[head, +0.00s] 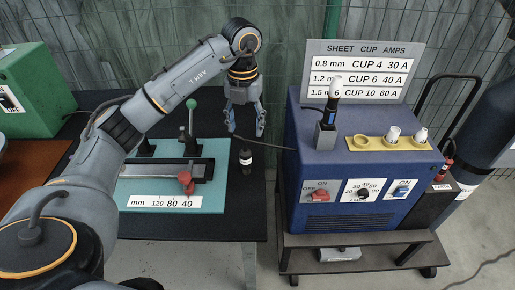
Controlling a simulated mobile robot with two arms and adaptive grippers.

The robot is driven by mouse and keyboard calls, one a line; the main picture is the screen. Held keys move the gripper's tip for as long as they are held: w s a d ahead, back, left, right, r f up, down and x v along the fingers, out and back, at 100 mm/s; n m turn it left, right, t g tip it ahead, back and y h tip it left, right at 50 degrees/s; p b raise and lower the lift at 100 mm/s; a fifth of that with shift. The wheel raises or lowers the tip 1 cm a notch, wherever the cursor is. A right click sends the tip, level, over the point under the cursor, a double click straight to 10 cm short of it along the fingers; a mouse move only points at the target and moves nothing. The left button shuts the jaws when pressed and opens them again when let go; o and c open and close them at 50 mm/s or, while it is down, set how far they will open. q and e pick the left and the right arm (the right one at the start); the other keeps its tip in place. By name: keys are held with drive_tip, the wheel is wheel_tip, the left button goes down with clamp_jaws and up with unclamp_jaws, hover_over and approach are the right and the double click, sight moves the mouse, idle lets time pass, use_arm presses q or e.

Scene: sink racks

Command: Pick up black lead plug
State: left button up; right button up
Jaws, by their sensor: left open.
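A small black plug (246,157) with a pale band stands upright on the dark table, just right of the teal board. A thin dark cable passes close by it toward the blue machine; whether the cable joins the plug I cannot tell. My left gripper (245,130) points down with its two fingers apart and nothing between them. Its fingertips appear just above the plug in the picture, with a small gap showing. My right gripper is not in view.
The teal board (128,198) carries a green-knobbed lever (191,106) and a red handle (186,179) left of the plug. The blue machine (340,165) stands on a cart to the right, with a torch and a yellow cup holder (385,143) on top. A sign (363,70) rises behind.

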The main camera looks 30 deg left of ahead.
sight(246, 162)
use_arm(q)
drive_tip(key=shift+s+f, duration=0.1)
drive_tip(key=shift+f, duration=0.35)
drive_tip(key=f, duration=0.2)
drive_tip(key=s+f, duration=0.1)
drive_tip(key=f, duration=0.2)
drive_tip(key=shift+f, duration=0.3)
wheel_tip(246, 162, down, 3)
drive_tip(key=shift+d+f+p, duration=0.1)
drive_tip(key=shift+d+p, duration=0.05)
drive_tip(key=shift+p, duration=0.65)
wheel_tip(246, 162, down, 2)
drive_tip(key=shift+f+p, duration=0.15)
drive_tip(key=shift+p, duration=0.15)
drive_tip(key=shift+f, duration=0.55)
drive_tip(key=c, duration=1)
clamp_jaws()
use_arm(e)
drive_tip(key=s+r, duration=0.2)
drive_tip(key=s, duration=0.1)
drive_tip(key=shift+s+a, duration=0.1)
